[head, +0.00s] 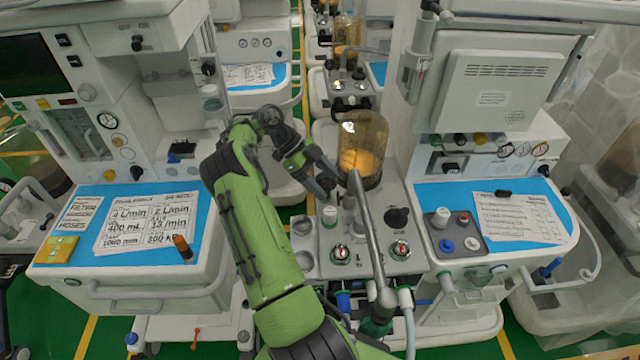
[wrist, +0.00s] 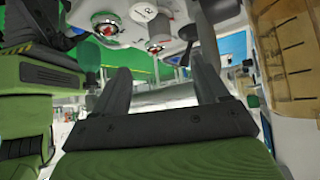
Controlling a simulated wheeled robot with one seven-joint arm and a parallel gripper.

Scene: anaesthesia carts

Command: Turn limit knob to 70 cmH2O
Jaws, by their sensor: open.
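My gripper (head: 326,184) is in the head view above the middle cart's top, near the amber canister. In the wrist view its two dark fingers (wrist: 162,75) stand apart with nothing between them. On the cart top below are a white knob with a green band (head: 330,216) and a black knob (head: 397,218). I cannot tell for sure which is the limit knob, and no scale setting is readable. The wrist view shows a white marked knob (wrist: 146,13) beyond the fingertips, apart from them.
The amber canister (head: 364,150) stands close to my gripper. A grey metal tube (head: 366,225) slants across the cart top. Two round gauges (head: 341,254) (head: 400,250) sit on its front. Carts with blue mats (head: 430,200) stand on both sides.

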